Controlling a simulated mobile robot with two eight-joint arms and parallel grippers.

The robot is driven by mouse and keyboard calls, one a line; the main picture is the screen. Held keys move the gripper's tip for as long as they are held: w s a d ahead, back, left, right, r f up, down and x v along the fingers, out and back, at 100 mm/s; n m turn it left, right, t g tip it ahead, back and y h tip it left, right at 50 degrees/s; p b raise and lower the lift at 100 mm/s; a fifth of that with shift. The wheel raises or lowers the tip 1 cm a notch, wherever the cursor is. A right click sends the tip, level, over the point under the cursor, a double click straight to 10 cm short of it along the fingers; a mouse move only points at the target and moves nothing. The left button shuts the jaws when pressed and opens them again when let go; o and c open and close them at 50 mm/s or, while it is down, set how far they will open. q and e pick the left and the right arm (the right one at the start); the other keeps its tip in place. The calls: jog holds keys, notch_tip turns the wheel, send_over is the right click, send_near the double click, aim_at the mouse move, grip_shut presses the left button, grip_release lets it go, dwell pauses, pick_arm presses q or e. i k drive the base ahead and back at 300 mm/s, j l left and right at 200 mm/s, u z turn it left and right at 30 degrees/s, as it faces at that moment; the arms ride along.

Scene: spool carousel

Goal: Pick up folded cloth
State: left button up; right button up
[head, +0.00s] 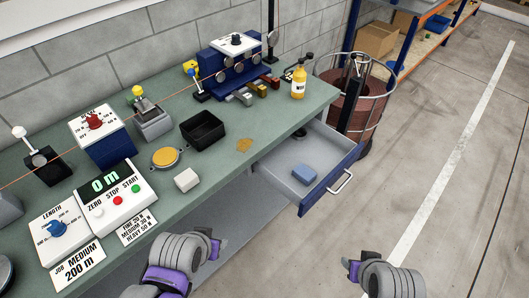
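A small blue folded pad (304,172), which looks like the folded cloth, lies flat in the open drawer (276,166) under the right end of the bench. Nothing is touching it from above. My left gripper (216,242) is at the bottom centre, in front of the bench edge, apart from the cloth and lower left of it in the picture. My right gripper (352,267) is at the lower right over the floor, also apart from the cloth. I see no object in either gripper; their finger gaps are not clear.
The green bench (222,165) carries a white block (187,180), a black tray (203,130), a yellow bottle (299,82), an amber spill (244,144) and control boxes. A wire bin (368,100) stands behind the drawer. The drawer handle (341,182) sticks out; floor to the right is clear.

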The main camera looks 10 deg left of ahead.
aim_at(303, 173)
jog(key=i+l, duration=0.2)
jog(key=l, duration=0.2)
jog(key=i+l, duration=0.2)
jog(key=l, duration=0.15)
jog(key=i+l, duration=0.2)
jog(key=l, duration=0.2)
jog(key=l+u, duration=0.15)
jog(key=u, duration=0.2)
jog(key=i+l+u, duration=0.1)
jog(key=l+u, duration=0.15)
jog(key=u, duration=0.15)
jog(key=l+u, duration=0.15)
jog(key=u, duration=1.35)
